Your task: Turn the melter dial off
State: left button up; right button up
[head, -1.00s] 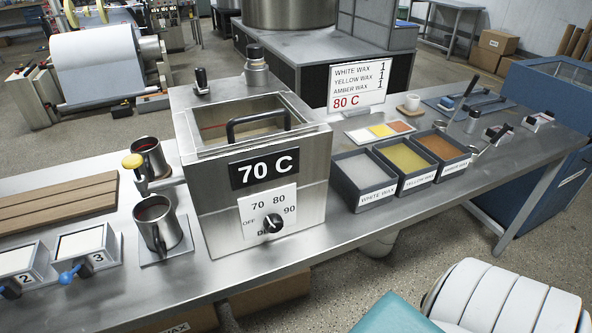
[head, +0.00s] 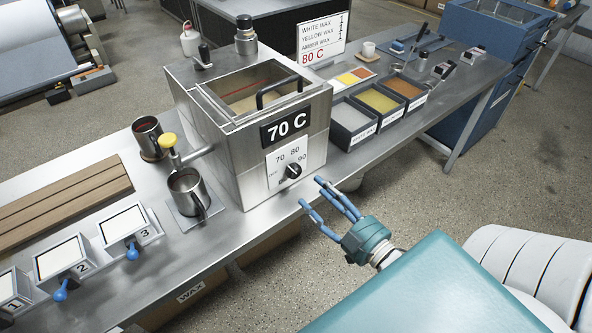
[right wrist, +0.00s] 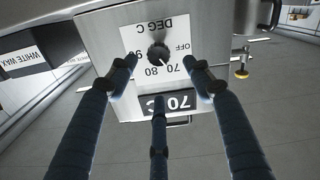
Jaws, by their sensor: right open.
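The melter (head: 230,150) is a steel box with an open top on the bench, and its display reads 70 C. Its black dial (head: 292,171) sits on a white plate marked OFF, 70, 80 and 90. The dial also shows, upside down, in the right wrist view (right wrist: 158,54); I cannot tell its exact setting. My right gripper (head: 318,192) is open and empty, its blue fingers just in front of and below the dial, apart from it in the head view. In the right wrist view its fingertips (right wrist: 160,76) spread around the dial's image. My left gripper is not in view.
Wax bins (head: 352,122) stand right of the melter. Two metal mugs (head: 187,190) and a yellow-knobbed spout (head: 168,140) are at its left. Numbered boxes (head: 125,224) with blue handles line the bench's front left.

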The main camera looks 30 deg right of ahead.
aim_at(297, 174)
jog(key=w+p, duration=0.1)
jog(key=w, duration=0.4)
jog(key=shift+w, duration=0.15)
jog(key=w, duration=0.3)
jog(key=shift+w+a+p, duration=0.25)
jog(key=shift+p, duration=0.15)
jog(key=shift+w+f, duration=0.15)
jog(key=shift+w, duration=0.25)
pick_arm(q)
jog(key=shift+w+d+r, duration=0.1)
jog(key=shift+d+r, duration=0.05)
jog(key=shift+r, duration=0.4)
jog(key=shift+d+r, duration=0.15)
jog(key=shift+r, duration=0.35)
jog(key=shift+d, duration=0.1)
pick_arm(e)
jog(key=c, duration=1.1)
